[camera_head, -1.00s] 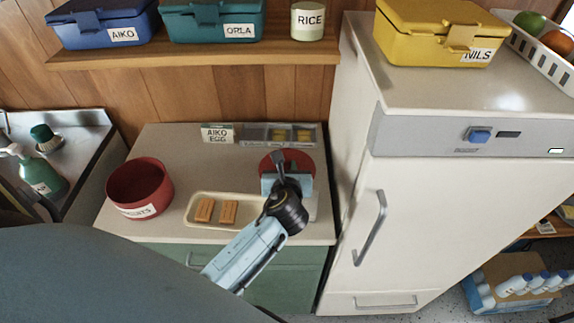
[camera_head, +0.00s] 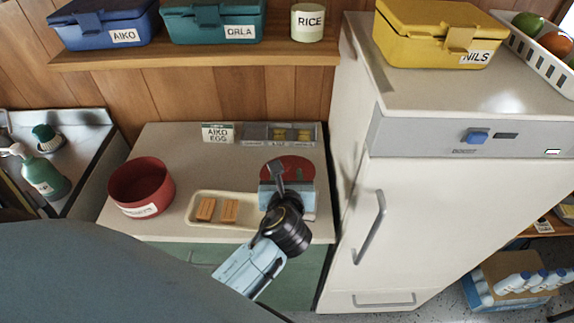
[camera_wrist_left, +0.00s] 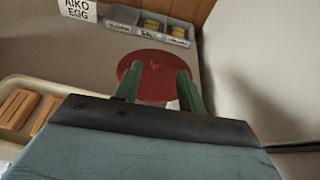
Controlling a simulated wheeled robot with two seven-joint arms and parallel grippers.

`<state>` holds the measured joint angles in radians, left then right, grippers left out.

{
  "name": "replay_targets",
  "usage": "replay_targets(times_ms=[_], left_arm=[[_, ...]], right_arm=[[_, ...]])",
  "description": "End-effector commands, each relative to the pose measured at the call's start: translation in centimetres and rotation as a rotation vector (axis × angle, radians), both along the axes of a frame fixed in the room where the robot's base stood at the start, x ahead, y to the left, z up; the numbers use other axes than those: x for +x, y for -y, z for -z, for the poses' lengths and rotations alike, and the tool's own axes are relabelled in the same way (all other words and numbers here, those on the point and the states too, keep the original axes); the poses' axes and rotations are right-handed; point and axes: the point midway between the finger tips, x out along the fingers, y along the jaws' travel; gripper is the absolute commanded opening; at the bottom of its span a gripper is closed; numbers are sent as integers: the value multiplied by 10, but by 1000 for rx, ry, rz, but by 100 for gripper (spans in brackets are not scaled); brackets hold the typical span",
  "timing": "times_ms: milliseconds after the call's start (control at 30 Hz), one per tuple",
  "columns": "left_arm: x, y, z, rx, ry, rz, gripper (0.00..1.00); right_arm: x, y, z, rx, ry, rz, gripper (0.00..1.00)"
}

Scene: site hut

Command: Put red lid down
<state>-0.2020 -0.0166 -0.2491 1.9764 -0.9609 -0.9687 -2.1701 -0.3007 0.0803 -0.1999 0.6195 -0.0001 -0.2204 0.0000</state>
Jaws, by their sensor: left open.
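The red lid (camera_head: 290,166) lies on the counter at its right end, near the fridge side. It also shows in the left wrist view (camera_wrist_left: 152,75), just ahead of my fingers. My left gripper (camera_head: 287,190) is at the near edge of the lid in the head view and covers part of it. In the left wrist view my two green fingers (camera_wrist_left: 157,92) are spread apart with nothing held between them. Whether a fingertip touches the lid I cannot tell. My right gripper is in neither view.
A red pot (camera_head: 141,187) stands at the counter's left. A cream tray (camera_head: 187,216) with two orange-brown bars is left of my gripper. A sectioned grey container (camera_head: 257,141) and an AIKO EGG sign (camera_head: 218,132) stand behind. The fridge (camera_head: 350,215) bounds the right side.

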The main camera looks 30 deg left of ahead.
Motion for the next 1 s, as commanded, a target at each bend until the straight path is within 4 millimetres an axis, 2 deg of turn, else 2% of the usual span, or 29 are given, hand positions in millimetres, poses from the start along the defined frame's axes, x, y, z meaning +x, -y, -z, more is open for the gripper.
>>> replay_targets(times_ms=[100,300,1000], left_arm=[[-20,12,-10,-1,0,0,40],[-39,23,-19,-1,0,0,40],[-44,24,-19,-26,5,-14,40]], right_arm=[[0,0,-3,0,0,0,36],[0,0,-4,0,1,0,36],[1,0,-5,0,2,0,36]])
